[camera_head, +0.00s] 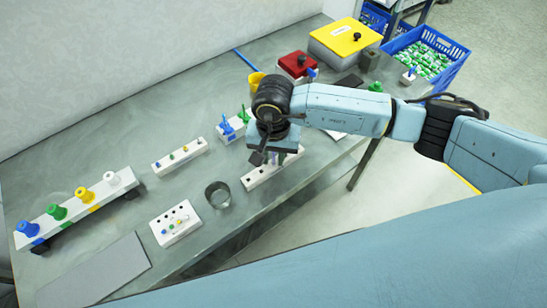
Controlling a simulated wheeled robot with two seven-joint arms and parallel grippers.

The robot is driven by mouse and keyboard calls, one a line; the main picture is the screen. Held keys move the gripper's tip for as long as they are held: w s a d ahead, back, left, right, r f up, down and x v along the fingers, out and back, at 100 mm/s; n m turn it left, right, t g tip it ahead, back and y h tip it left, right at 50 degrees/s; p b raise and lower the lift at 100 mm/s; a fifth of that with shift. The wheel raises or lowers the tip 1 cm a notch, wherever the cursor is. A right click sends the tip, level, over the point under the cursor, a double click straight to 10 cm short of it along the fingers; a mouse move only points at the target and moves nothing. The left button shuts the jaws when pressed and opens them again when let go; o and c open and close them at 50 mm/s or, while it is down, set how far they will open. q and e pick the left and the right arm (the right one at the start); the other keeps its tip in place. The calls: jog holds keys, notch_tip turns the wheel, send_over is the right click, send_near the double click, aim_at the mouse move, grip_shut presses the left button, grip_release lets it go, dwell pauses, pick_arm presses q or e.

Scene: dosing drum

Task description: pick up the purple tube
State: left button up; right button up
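My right gripper (272,157) reaches down from the right and is low over a white rack (258,177) near the table's front edge. A small purple tube (281,158) shows at the gripper's fingers, above the rack. The gripper body and wrist hide most of the tube and the far part of the rack. I cannot tell whether the fingers are closed on the tube or around it with a gap. My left gripper is not in view.
A grey metal cup (218,194) and a white block with small pegs (175,223) stand left of the rack. A longer rack with coloured knobs (70,212) is at far left. Blue and green funnels (229,127), a yellow box (345,42) and a red box (297,64) are behind.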

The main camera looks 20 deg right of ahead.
grip_shut()
jog(key=shift+r, duration=0.15)
